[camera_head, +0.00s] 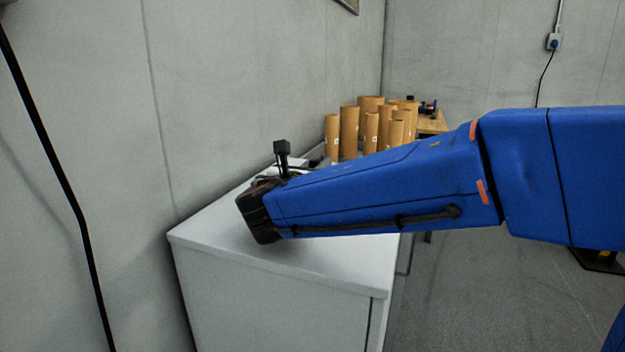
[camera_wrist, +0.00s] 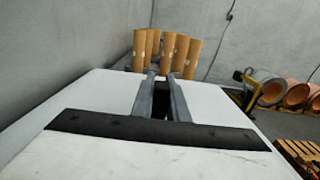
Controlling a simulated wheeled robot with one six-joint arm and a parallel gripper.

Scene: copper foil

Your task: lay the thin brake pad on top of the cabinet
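The white cabinet (camera_head: 205,243) stands against the wall, and its top also fills much of the wrist view (camera_wrist: 85,100). My blue arm reaches over it from the right in the head view. My gripper (camera_wrist: 161,76) shows in the wrist view as two grey fingers above the cabinet top, slightly apart. A narrow dark piece, which looks like the thin brake pad (camera_wrist: 161,98), fills the gap between the fingers. Its lower end and its height over the cabinet top cannot be told. In the head view my arm hides the fingers and the pad.
Several upright cardboard tubes (camera_head: 349,132) stand at the far end of the cabinet. A wooden table (camera_head: 434,124) is behind them. Orange rolls (camera_wrist: 297,95) and a wooden pallet (camera_wrist: 300,158) are on the right in the wrist view. The near part of the cabinet top is bare.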

